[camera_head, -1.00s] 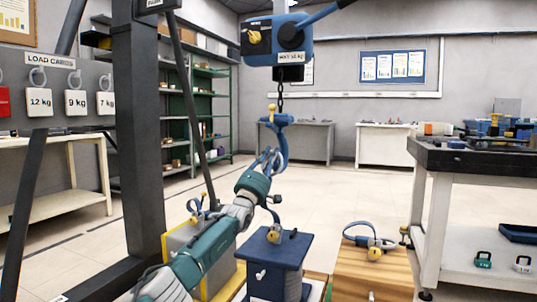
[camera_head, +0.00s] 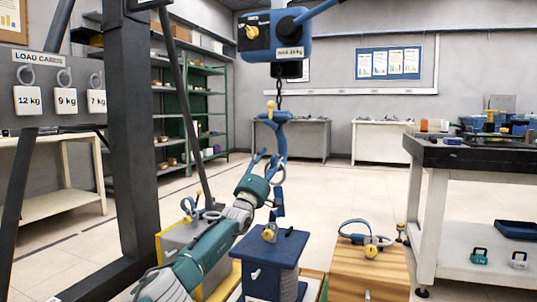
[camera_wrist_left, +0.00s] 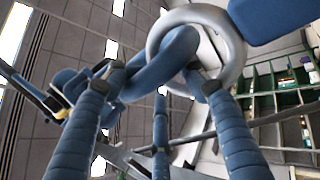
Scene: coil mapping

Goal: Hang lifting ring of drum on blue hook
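The blue hook (camera_head: 281,142) hangs on a chain under the blue hoist (camera_head: 275,38). The blue drum (camera_head: 268,265) stands below it, with a yellow knob (camera_head: 269,235) and upright blue fittings on top. My left gripper (camera_head: 268,162) is just under the hook's lower end. In the left wrist view its blue fingers (camera_wrist_left: 160,85) are spread, with a clear gap between the tips. A grey ring (camera_wrist_left: 237,55) shows beyond the tips, and the curved blue hook (camera_wrist_left: 150,78) crosses its opening. It appears threaded through, but contact is unclear. The right gripper is not in view.
A wooden crate (camera_head: 365,275) stands right of the drum, and a grey-yellow case (camera_head: 190,245) stands left. A dark frame post (camera_head: 137,130) rises at left beside the load-card board (camera_head: 60,75). A black-topped workbench (camera_head: 470,153) is at right. The floor behind is clear.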

